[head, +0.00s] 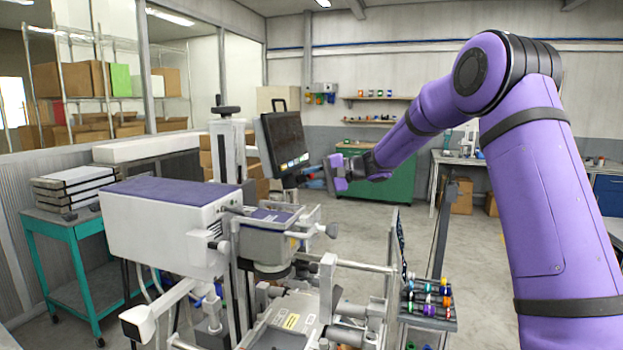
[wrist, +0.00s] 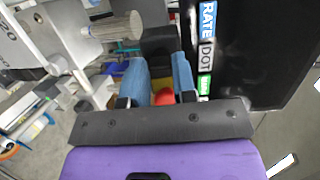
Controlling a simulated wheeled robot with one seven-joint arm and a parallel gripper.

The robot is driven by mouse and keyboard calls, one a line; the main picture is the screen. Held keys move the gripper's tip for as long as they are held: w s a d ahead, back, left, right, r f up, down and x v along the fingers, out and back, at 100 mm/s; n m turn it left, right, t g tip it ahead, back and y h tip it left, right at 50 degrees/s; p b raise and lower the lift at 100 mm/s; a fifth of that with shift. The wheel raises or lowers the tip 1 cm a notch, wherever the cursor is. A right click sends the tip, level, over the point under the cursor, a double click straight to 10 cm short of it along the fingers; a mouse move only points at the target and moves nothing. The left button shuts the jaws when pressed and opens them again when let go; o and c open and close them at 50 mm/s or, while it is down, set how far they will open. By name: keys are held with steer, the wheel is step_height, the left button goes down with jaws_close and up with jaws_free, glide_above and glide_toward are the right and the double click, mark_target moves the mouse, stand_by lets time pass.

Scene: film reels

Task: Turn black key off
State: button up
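Something red and yellow (wrist: 165,96) shows in the gap. The monitor's dark face (wrist: 250,50), with RATE and DOT labels, is to the right of the fingers. In the head view the key cannot be made out.
A large white and purple machine (head: 165,235) stands below and left of my gripper. In the wrist view a grey ribbed knob (wrist: 120,27) is close left of the fingers. Open floor lies behind, before a green cabinet (head: 395,190).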

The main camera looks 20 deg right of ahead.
steer(key=shift+o, duration=0.6)
steer(key=v, duration=1)
steer(key=shift+d, duration=0.4)
steer(key=shift+s, duration=0.15)
